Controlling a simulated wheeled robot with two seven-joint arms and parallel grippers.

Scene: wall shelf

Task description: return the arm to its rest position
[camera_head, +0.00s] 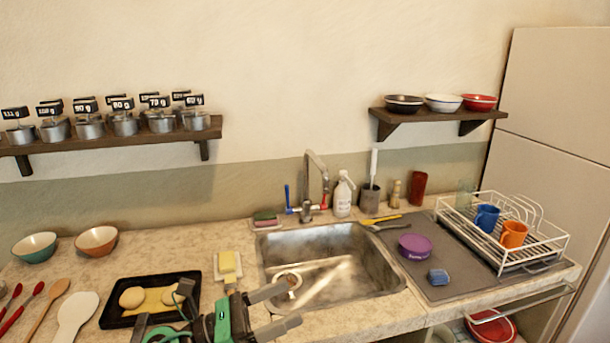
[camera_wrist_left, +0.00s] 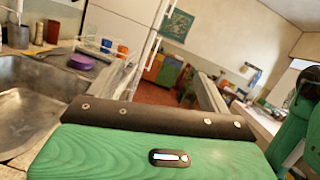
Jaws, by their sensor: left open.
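My left gripper (camera_head: 291,304) is at the bottom middle of the head view, in front of the sink's near-left edge. Its two grey fingers point right and stand apart, with nothing seen between them. My right gripper is in neither view.
A black tray (camera_head: 193,277) holds round food to the left. A dish rack (camera_head: 548,248) stands right. Wall shelves (camera_head: 215,129) hang above.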

